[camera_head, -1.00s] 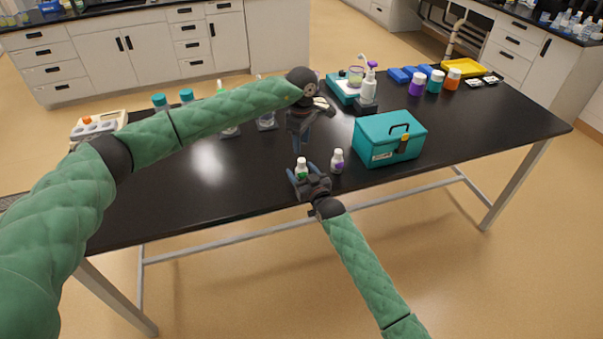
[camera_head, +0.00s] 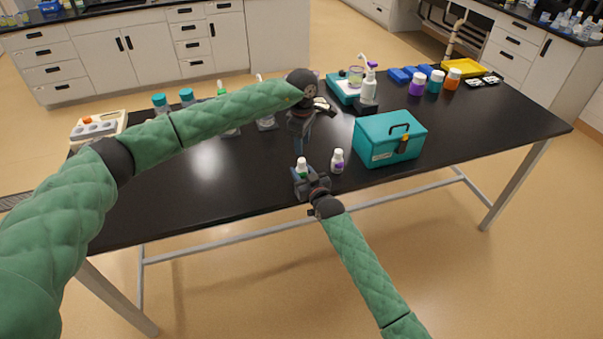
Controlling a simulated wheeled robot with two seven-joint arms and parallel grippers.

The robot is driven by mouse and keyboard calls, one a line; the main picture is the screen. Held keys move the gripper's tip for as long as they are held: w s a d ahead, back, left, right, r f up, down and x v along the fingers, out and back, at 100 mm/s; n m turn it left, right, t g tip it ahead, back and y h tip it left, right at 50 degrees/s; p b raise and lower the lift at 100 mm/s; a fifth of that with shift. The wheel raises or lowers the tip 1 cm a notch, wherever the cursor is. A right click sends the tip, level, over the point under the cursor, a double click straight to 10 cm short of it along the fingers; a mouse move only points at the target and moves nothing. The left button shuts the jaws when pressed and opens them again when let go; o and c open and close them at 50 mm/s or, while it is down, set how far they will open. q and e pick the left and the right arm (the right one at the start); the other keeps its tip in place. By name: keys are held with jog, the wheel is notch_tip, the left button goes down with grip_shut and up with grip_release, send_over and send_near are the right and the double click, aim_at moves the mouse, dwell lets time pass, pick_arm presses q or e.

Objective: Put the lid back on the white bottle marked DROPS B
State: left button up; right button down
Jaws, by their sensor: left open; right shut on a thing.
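A small white bottle with a green label (camera_head: 301,164) stands near the table's front edge. My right gripper (camera_head: 303,178) is shut around it from the front. A second small white bottle, with a purple label (camera_head: 338,161), stands just to the right, apart from the gripper. The lettering on both is too small to read, so I cannot tell which is DROPS B. I cannot make out a loose lid. My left gripper (camera_head: 300,143) points down, open, above and behind the held bottle.
A teal box with a black handle (camera_head: 391,138) stands right of the bottles. A pump bottle (camera_head: 369,84) and several coloured jars stand farther back. The table (camera_head: 210,185) is clear at its left front. My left arm hides part of the back row.

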aim_at(302, 160)
pick_arm(q)
jog(key=n, duration=1.1)
jog(key=shift+w+r, duration=0.15)
jog(key=n, duration=0.5)
jog(key=shift+a+n, duration=0.15)
jog(key=shift+n, duration=0.25)
jog(key=n, duration=0.4)
jog(key=shift+n, duration=0.4)
jog(key=shift+f, duration=4)
jog(key=shift+c, duration=0.4)
